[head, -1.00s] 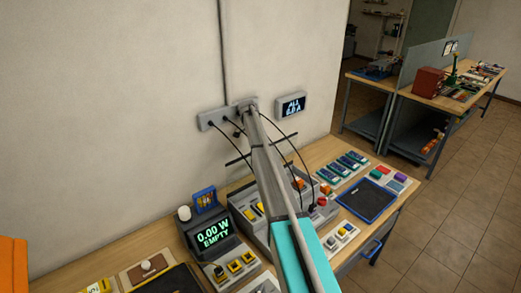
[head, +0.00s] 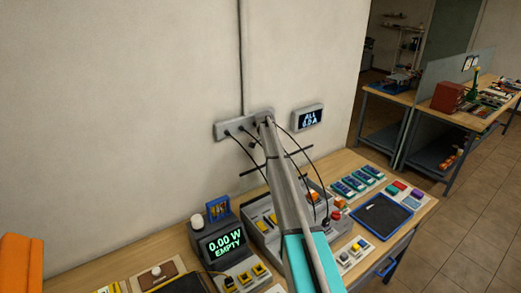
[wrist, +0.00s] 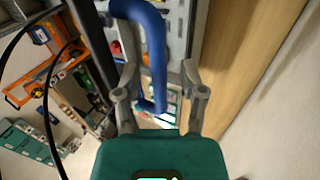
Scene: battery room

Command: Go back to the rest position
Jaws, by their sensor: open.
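My arm (head: 300,225) reaches up over the bench in the head view, and its far end hides my gripper there. In the wrist view my gripper (wrist: 160,80) has its two grey fingers spread apart, one on each side. A blue curved bar (wrist: 152,45) shows between and beyond the fingers. I cannot tell what it belongs to or whether anything touches it. No held object is visible.
The bench (head: 85,275) carries a meter reading 0.00 W EMPTY (head: 225,240), a grey tray (head: 262,240) with cables, a dark blue mat (head: 380,218) and green modules (head: 350,183). A wall display (head: 308,118) hangs behind. Floor at right (head: 470,230) is clear.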

